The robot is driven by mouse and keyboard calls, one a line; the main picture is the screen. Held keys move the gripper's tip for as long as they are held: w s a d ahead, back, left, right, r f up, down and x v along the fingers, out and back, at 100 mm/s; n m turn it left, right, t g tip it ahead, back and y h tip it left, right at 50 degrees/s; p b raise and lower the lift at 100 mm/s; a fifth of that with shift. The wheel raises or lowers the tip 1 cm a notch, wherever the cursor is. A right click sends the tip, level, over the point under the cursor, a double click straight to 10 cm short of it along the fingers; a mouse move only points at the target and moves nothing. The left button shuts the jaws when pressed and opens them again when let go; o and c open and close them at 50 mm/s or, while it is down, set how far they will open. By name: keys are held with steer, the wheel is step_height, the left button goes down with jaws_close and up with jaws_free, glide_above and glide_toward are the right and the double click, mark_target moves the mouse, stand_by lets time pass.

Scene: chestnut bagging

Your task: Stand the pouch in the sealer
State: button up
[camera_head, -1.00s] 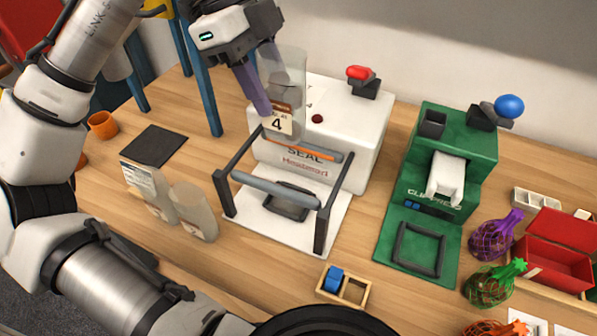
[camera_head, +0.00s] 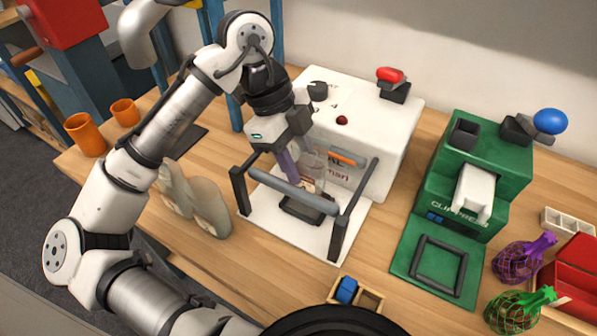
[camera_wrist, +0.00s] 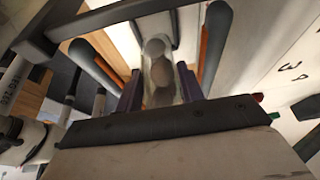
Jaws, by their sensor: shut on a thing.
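The clear pouch (camera_head: 315,168) with brown chestnuts in it is upright between the sealer's grey front bar and orange-striped rear bar. My gripper (camera_head: 293,165) is shut on the pouch, with its purple fingers reaching down from above. In the wrist view the pouch (camera_wrist: 158,75) is between the two fingers, with an orange-edged bar on either side. The white sealer (camera_head: 378,130) has a dark square seat (camera_head: 303,208) on its base plate. The front bar partly hides the pouch's lower end, and I cannot tell whether it touches the seat.
More filled pouches (camera_head: 210,205) stand left of the sealer. A green clip press (camera_head: 470,200) is to its right, with purple (camera_head: 517,260) and green (camera_head: 515,308) net bags beyond. A small wooden tray (camera_head: 370,301) with a blue block lies in front. Orange cups (camera_head: 85,135) are at left.

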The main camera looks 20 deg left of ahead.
steer(key=shift+f, duration=1.9)
steer(key=shift+f, duration=0.15)
steer(key=o, duration=0.8)
steer(key=shift+c, duration=0.2)
steer(key=shift+r, duration=0.25)
steer(key=v, duration=1.1)
steer(key=shift+a+r, duration=0.2)
steer(key=shift+r, duration=0.15)
steer(key=shift+w, duration=0.1)
